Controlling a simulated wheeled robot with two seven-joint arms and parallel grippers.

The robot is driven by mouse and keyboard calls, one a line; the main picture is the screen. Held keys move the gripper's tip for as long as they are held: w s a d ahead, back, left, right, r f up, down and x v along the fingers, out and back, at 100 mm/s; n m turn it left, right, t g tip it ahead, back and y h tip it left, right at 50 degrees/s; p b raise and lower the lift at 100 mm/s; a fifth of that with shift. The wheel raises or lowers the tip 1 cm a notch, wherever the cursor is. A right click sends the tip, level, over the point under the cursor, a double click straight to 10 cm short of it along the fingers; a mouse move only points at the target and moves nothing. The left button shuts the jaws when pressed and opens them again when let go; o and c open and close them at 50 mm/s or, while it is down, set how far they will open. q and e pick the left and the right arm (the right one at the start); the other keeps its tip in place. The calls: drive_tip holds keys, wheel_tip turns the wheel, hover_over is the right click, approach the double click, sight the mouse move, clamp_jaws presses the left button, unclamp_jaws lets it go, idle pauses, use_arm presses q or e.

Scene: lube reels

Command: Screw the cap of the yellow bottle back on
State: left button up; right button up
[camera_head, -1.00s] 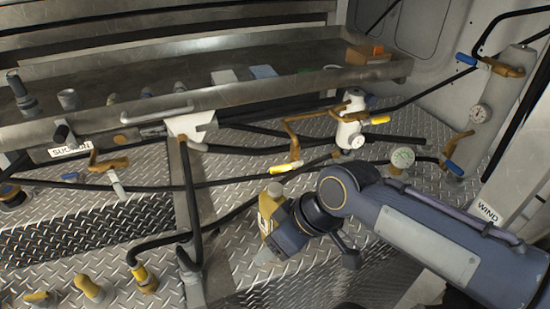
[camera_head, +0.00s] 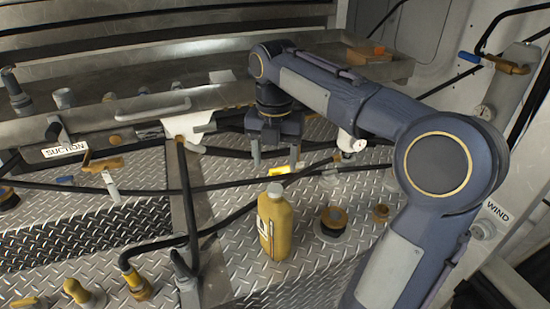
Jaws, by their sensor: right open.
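The yellow bottle (camera_head: 275,228) stands upright on the diamond-plate floor near the middle of the head view. My right gripper (camera_head: 276,164) is above and behind the bottle in the picture, fingers pointing down. My left gripper is not in view.
A black fitting with an orange top (camera_head: 334,220) and a small brown knob (camera_head: 380,213) stand right of the bottle. Black hoses cross behind it. A metal tray (camera_head: 215,92) runs along the back, with a SUCTION label (camera_head: 64,149) on its left. Bare plate lies left of the bottle.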

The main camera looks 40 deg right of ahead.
sight(275, 188)
wheel_tip(275, 188, down, 8)
drive_tip(key=shift+r, duration=0.25)
drive_tip(key=shift+c, duration=0.3)
drive_tip(key=c, duration=1)
drive_tip(key=shift+r+m, duration=0.15)
drive_tip(key=shift+m, duration=0.55)
drive_tip(key=shift+m+p, duration=0.35)
drive_tip(key=shift+m, duration=0.95)
drive_tip(key=o, duration=1.3)
drive_tip(key=shift+o, duration=0.2)
wheel_tip(275, 188, up, 6)
drive_tip(key=p, duration=0.5)
drive_tip(key=shift+p, duration=0.4)
